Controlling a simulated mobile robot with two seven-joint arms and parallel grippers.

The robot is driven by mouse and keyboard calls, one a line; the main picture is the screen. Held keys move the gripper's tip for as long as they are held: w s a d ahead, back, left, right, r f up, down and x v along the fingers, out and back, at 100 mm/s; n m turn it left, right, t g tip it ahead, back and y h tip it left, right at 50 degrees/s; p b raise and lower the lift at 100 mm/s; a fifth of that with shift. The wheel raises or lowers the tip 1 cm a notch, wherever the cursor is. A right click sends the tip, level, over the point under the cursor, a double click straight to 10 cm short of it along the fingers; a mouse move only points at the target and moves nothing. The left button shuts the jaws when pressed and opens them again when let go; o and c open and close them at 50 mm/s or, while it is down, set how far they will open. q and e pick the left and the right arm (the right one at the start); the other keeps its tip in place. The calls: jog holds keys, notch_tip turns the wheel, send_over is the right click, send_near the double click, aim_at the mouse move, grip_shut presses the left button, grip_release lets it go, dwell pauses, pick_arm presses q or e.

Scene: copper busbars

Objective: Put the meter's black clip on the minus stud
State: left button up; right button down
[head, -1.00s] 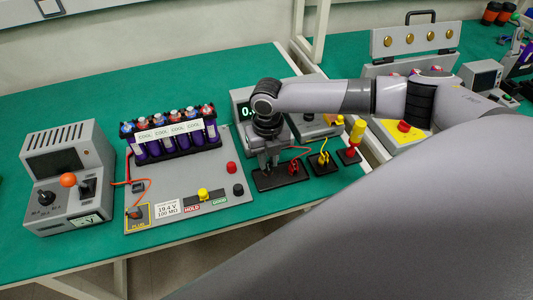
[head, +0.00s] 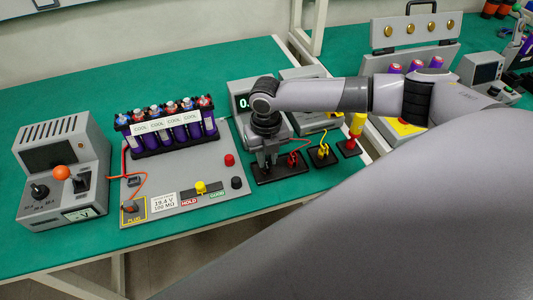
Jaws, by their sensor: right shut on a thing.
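My right gripper (head: 267,166) points down over the left part of a black clip holder (head: 288,170) and is shut on the meter's black clip, which the fingers mostly hide. A red clip (head: 293,160) with a red lead stands in the same holder, just right of the fingers. The meter (head: 238,87) is behind my wrist, its display partly covered. A black stud (head: 237,183), which looks like the minus stud, is on the grey board left of the gripper. A red stud (head: 229,160) is behind it. My left gripper is not in view.
The grey board (head: 215,172) carries a cell rack (head: 173,132) and a yellow slider knob (head: 201,187). Yellow clips stand on a small black base (head: 323,157) to the right. A grey control box (head: 62,165) is at the left. The bench's front edge is close.

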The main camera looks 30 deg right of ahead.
jog(key=shift+f, duration=0.2)
dwell(0.4)
jog(key=c, duration=0.9)
grip_release()
jog(key=shift+c, duration=0.2)
